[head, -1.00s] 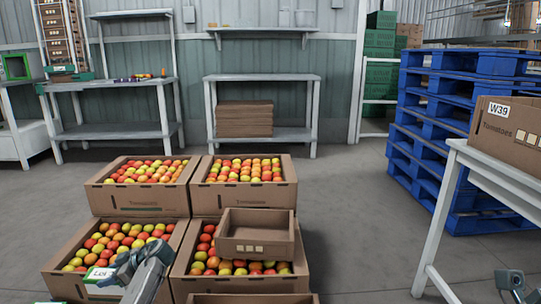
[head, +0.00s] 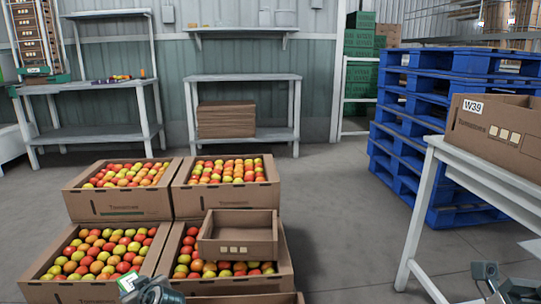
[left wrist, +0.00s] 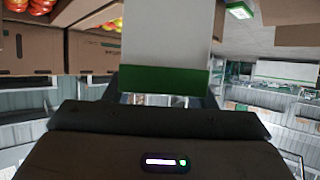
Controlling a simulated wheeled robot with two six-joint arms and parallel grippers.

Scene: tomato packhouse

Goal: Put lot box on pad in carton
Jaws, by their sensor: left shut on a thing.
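My left gripper (head: 152,291) is at the bottom of the head view, in front of the tomato cartons. It is shut on the lot box, a white box with a green band (left wrist: 166,45), which fills the upper middle of the left wrist view. Only a small white and green corner of the lot box (head: 127,284) shows in the head view. A brown carton marked W39 (head: 510,143) stands on a white table at the right. Its inside is hidden, so I cannot see a pad. My right gripper (head: 487,279) shows partly at the bottom right; its fingers are unclear.
The white table (head: 490,178) stands at the right, with blue pallets (head: 440,62) behind it. Several tomato cartons (head: 120,206) are on the floor at the left, with an empty small carton (head: 237,248) on top of one. Bare floor lies between them and the table.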

